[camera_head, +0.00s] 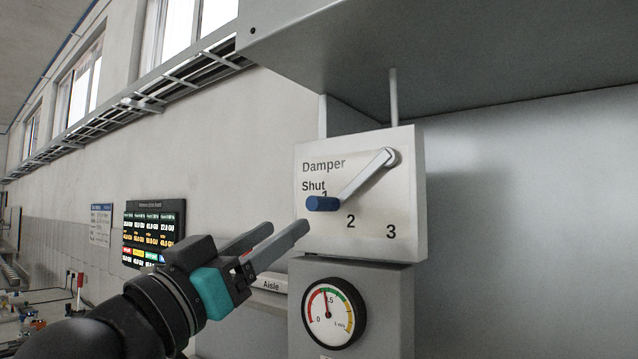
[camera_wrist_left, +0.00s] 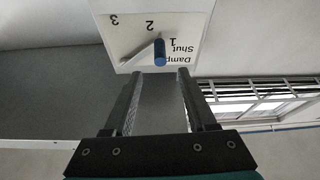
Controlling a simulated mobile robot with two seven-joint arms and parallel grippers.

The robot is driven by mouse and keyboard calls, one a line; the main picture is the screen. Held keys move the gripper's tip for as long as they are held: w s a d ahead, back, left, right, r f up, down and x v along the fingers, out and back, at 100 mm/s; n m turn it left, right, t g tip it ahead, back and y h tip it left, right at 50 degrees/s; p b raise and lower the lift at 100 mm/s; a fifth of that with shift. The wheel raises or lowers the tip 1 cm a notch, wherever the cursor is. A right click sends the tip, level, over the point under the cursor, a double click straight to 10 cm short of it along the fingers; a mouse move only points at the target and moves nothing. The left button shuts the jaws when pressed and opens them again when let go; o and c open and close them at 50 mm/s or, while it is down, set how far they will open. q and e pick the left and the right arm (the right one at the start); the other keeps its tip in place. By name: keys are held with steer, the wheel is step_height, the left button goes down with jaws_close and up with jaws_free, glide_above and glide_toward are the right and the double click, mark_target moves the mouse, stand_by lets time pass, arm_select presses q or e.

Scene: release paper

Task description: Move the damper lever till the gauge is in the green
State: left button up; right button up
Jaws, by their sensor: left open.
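The damper panel (camera_head: 375,215) is a white plate marked Shut, 1, 2 and 3. Its grey lever (camera_head: 362,178) slopes down left from a pivot at the upper right. The lever's blue grip (camera_head: 322,203) is beside the 1, just below Shut. The round gauge (camera_head: 333,313) has red, green and yellow arcs; its needle points up and slightly left, near where red meets green. My left gripper (camera_head: 287,230) is open and empty, below left of the grip. In the left wrist view, the blue grip (camera_wrist_left: 160,51) appears beyond the open fingertips (camera_wrist_left: 158,77), apart from them.
A grey hood (camera_head: 450,60) overhangs the panel. A display board (camera_head: 154,233) hangs on the far left wall. The space left of the panel looks clear.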

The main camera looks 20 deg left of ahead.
mark_target(309, 210)
arm_select(q)
steer(key=shift+p+x, duration=1.3)
steer(key=shift+p, duration=0.3)
steer(key=p+x, duration=0.2)
steer(key=x, duration=0.5)
steer(key=shift+w+d+r, duration=0.1)
steer(key=shift+w+r, duration=0.05)
steer(key=shift+w, duration=0.2)
jaws_close()
